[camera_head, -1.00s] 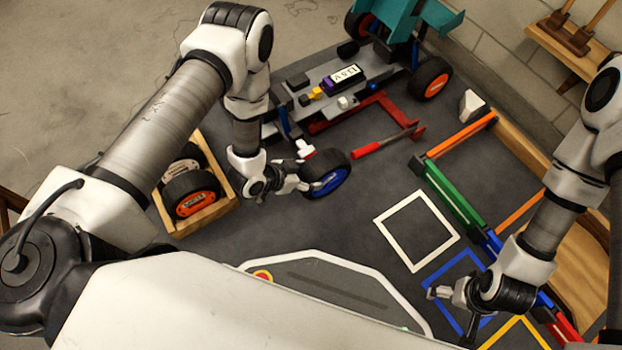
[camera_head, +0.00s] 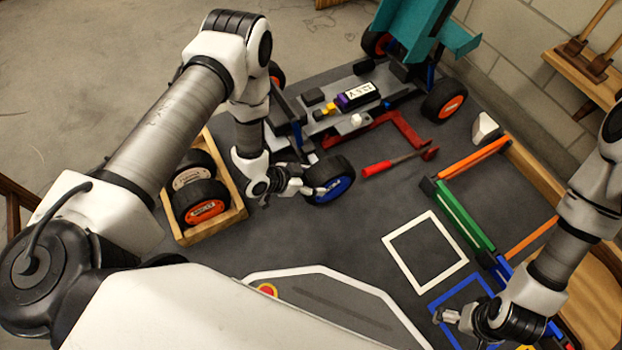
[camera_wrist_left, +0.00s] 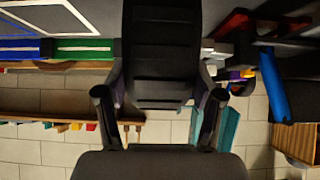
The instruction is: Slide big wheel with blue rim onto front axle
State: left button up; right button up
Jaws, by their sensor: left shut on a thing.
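The big wheel with the blue rim (camera_head: 345,186) is upright at the near end of the car, its blue face turned toward the lower right. My left gripper (camera_head: 309,187) is shut on its tyre from the left. In the left wrist view the black tyre (camera_wrist_left: 160,60) fills the middle between the two fingers (camera_wrist_left: 159,112). The car chassis (camera_head: 345,121) lies just behind the wheel. The front axle end is hidden by the wheel and arm, so I cannot tell whether the wheel is on it. My right gripper (camera_head: 447,317) is over the blue square, with no visible object; its opening is unclear.
A wooden tray (camera_head: 238,208) with orange-rimmed wheels stands left of my left gripper. A red-handled screwdriver (camera_head: 390,165) lies right of the held wheel. White (camera_head: 399,259) and blue square outlines mark the mat. Orange and green bars (camera_head: 464,214) lie at right.

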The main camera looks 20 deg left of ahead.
pick_arm(q)
jog(key=shift+r+p, duration=0.1)
jog(key=shift+p, duration=0.4)
dwell(0.9)
jog(key=shift+w+a, duration=0.65)
jog(key=shift+a, duration=0.15)
dwell(0.3)
jog(key=shift+d, duration=0.1)
jog(key=shift+s+d, duration=0.3)
jog(key=shift+s, duration=0.05)
dwell(0.3)
jog(key=shift+p, duration=0.6)
dwell(0.8)
jog(key=shift+w+a, duration=0.35)
jog(key=shift+a, duration=0.05)
dwell(0.4)
